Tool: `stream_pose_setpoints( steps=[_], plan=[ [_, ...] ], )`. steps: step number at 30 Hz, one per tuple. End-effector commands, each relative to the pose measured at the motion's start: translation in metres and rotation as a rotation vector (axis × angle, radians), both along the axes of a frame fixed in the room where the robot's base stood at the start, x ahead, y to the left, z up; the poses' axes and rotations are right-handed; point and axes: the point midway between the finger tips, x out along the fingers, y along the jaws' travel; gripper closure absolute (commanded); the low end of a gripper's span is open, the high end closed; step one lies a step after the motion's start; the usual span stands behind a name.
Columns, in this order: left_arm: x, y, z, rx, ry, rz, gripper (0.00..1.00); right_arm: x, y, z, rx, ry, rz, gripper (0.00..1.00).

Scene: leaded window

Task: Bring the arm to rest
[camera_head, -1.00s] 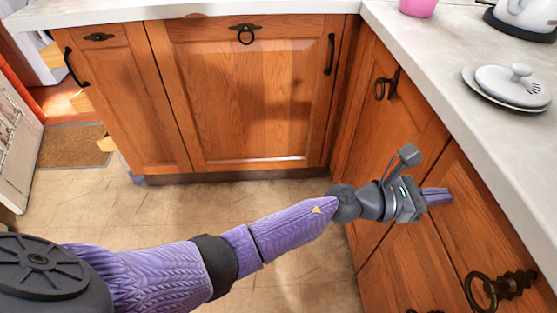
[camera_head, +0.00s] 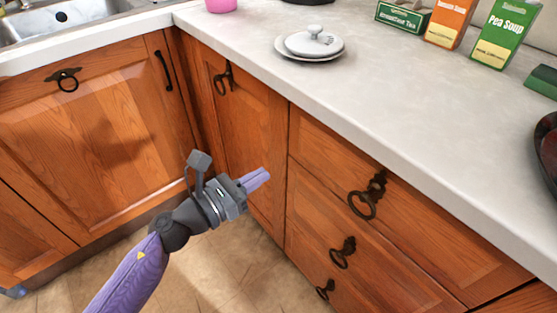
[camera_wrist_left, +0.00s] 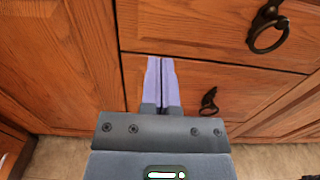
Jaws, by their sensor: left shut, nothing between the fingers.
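My left gripper (camera_head: 257,179) reaches in from the lower left in the head view, in front of the wooden cabinets. Its two purple fingers are closed together and hold nothing. In the left wrist view the fingers (camera_wrist_left: 161,82) lie side by side, pointing at the cabinet fronts close to the seam between a door and the drawers. I cannot tell whether the fingertips touch the wood. My right gripper is not in view.
A drawer stack with dark ring handles (camera_head: 362,204) stands right of the gripper. A cabinet door (camera_head: 251,140) is behind it. The pale countertop (camera_head: 420,130) above holds a lidded grey dish (camera_head: 314,42) and food boxes (camera_head: 497,35). Tiled floor (camera_head: 235,285) lies below.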

Motion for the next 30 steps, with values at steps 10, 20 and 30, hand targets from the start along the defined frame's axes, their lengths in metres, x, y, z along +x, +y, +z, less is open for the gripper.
stream_pose_setpoints(
  steps=[10, 20, 30],
  plan=[
    [-0.019, 0.026, -0.001, -0.004, 0.007, 0.002, 1.0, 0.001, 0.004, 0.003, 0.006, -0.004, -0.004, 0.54],
    [-0.108, 0.149, -0.178, -1.059, 1.315, 0.956, 1.0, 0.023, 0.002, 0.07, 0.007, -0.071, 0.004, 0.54],
    [-0.407, 0.198, -0.27, 1.699, -1.279, -1.945, 1.0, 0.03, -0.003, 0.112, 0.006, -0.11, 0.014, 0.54]
  ],
)
